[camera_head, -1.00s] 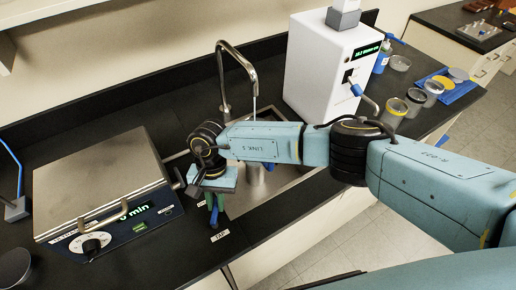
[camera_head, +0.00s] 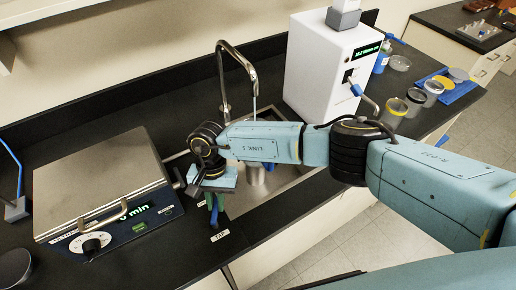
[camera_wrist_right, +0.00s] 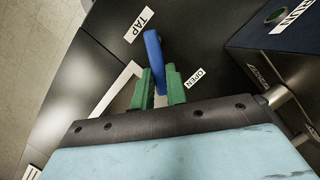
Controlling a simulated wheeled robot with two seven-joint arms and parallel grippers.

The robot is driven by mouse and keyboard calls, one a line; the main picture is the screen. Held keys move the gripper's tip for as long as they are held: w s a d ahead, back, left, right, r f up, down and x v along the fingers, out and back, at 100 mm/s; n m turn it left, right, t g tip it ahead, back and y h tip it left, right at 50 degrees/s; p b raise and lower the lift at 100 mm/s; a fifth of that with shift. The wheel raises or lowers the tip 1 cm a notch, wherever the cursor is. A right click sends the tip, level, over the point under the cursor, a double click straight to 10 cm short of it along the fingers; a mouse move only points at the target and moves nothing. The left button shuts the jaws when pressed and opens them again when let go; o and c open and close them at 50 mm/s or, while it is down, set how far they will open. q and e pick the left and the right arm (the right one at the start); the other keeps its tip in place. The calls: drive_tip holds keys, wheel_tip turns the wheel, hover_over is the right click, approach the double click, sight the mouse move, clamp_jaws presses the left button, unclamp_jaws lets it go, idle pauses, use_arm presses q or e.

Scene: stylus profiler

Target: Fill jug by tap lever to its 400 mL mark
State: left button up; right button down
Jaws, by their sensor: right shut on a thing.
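My right gripper (camera_head: 214,206) is at the sink's front left edge, by the TAP label. In the right wrist view its green fingers (camera_wrist_right: 160,88) are shut on the blue tap lever (camera_wrist_right: 153,48), beside the OPEN label. The metal faucet (camera_head: 224,72) arches over the sink, and a thin stream of water (camera_head: 254,106) falls from its spout. The stream passes behind my right forearm. A grey vessel (camera_head: 254,177), probably the jug, shows only partly below the forearm in the sink. Its mark and water level are hidden. My left gripper is not in view.
A hotplate-like device (camera_head: 95,180) with a handle, dial and green display stands left of the sink (camera_head: 290,182). A white instrument (camera_head: 322,75) stands to the right. Several small containers (camera_head: 415,98) and a blue mat (camera_head: 462,92) lie farther right.

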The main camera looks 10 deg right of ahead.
drive_tip(key=shift+s+f, duration=0.15)
drive_tip(key=shift+s, duration=0.1)
drive_tip(key=m, duration=0.2)
drive_tip(key=s+d+m+y, duration=0.1)
drive_tip(key=m, duration=0.1)
drive_tip(key=d+m, duration=0.1)
drive_tip(key=m, duration=0.1)
drive_tip(key=shift+s+d+m+t+y, duration=0.2)
drive_tip(key=shift+s+m+t+y, duration=0.1)
drive_tip(key=shift+t+y, duration=0.1)
drive_tip(key=m, duration=0.1)
drive_tip(key=s+m, duration=0.1)
drive_tip(key=m+t, duration=0.1)
drive_tip(key=m, duration=0.1)
drive_tip(key=shift+s+d, duration=0.2)
drive_tip(key=shift+d, duration=0.1)
drive_tip(key=c, duration=1.3)
unclamp_jaws()
drive_tip(key=shift+w+a, duration=0.1)
drive_tip(key=shift+w, duration=0.15)
drive_tip(key=shift+c, duration=0.4)
drive_tip(key=shift+r, duration=0.25)
drive_tip(key=shift+p+v, duration=2.05)
drive_tip(key=shift+v, duration=1.35)
